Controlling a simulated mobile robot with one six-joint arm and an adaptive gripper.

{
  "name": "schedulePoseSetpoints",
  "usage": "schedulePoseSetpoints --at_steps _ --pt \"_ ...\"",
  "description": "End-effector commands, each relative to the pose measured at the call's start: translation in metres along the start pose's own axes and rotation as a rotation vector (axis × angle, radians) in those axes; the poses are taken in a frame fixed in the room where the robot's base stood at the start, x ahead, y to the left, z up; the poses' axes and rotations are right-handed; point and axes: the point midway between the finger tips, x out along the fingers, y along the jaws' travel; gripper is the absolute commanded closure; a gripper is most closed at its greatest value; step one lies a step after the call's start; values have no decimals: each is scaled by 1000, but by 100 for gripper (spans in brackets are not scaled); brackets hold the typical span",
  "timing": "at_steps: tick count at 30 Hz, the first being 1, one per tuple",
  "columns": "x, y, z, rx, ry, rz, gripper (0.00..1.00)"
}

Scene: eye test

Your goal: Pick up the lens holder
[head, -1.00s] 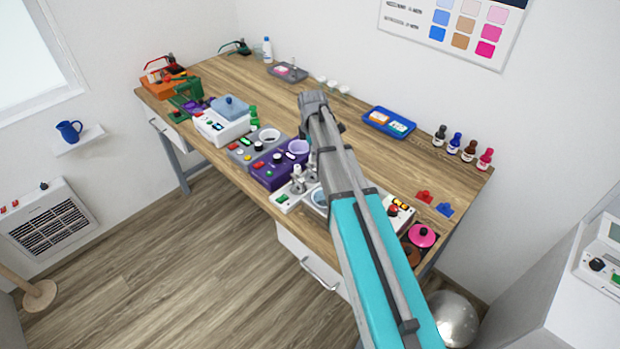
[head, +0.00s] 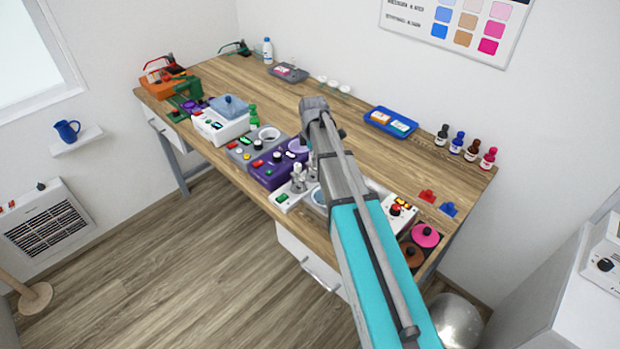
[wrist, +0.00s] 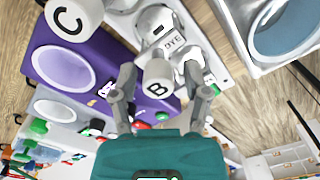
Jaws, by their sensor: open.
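I cannot pick out the lens holder with certainty. Small red (head: 427,196) and blue (head: 449,209) pieces lie on the bench's right part, too small to identify. In the wrist view my gripper (wrist: 160,72) is open, its fingers either side of a white cylinder marked B (wrist: 157,88). I cannot tell whether they touch it. The cylinder belongs to, or stands before, a white and grey unit lettered DYE (wrist: 160,28). A white cylinder marked C (wrist: 72,18) is at upper left.
A purple unit (head: 268,176) with a round well stands close to the gripper, and a metal basin (wrist: 285,32) is on its other side. A blue tray (head: 390,122) and several bottles (head: 457,143) line the back. The wooden bench middle (head: 270,100) is clear.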

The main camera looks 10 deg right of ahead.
Motion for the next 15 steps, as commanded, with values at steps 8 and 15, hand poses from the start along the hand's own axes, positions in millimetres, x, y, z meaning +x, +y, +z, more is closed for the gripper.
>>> schedulePoseSetpoints --at_steps 8,15 --pt "19 0 0 1 0 0 40" --pt "20 0 1 1 0 0 40"
